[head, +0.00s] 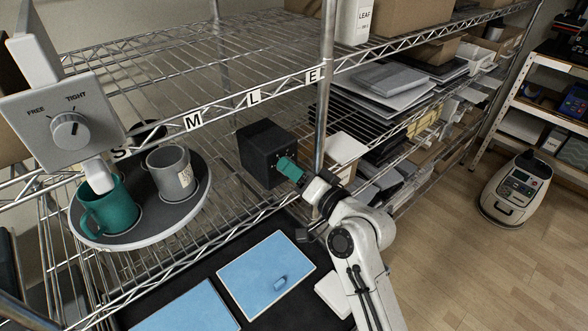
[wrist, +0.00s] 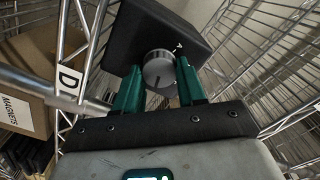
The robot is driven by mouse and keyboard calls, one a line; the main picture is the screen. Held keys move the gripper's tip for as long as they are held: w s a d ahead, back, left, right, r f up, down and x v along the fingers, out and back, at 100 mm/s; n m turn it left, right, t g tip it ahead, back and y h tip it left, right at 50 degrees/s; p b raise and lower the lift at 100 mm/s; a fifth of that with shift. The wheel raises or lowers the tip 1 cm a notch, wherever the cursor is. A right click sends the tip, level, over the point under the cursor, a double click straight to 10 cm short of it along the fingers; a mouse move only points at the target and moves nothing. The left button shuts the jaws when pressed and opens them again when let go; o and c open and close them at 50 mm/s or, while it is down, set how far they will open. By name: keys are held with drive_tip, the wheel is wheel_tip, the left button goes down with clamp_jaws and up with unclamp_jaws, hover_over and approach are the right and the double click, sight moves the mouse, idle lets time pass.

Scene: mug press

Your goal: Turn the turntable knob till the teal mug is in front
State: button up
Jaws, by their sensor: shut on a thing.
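The teal mug (head: 112,212) stands on the round grey turntable (head: 150,233), at its front left in the head view. A grey mug (head: 170,178) stands right of it, and a dark mug (head: 147,131) is partly hidden behind. The turntable knob (wrist: 158,72), silver with a dark mark, is on a black box (head: 252,148); the box also shows in the wrist view (wrist: 160,32). My gripper (head: 284,164) is at the box, its teal fingers on either side of the knob in the wrist view (wrist: 158,66), shut on it.
A white press head (head: 97,135) with a FREE/TIGHT dial (head: 68,129) hangs over the turntable; its white lower end reaches the teal mug's mouth. A shelf post (head: 325,90) rises close to my gripper. Blue mats (head: 265,270) lie below. Wire shelf rails surround the box.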

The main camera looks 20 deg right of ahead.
drive_tip(key=o, duration=1.1)
drive_tip(key=shift+c, duration=0.2)
drive_tip(key=b+v, duration=0.2)
drive_tip(key=v, duration=0.8)
drive_tip(key=shift+s+d+b, duration=0.15)
drive_tip(key=shift+s+b, duration=0.25)
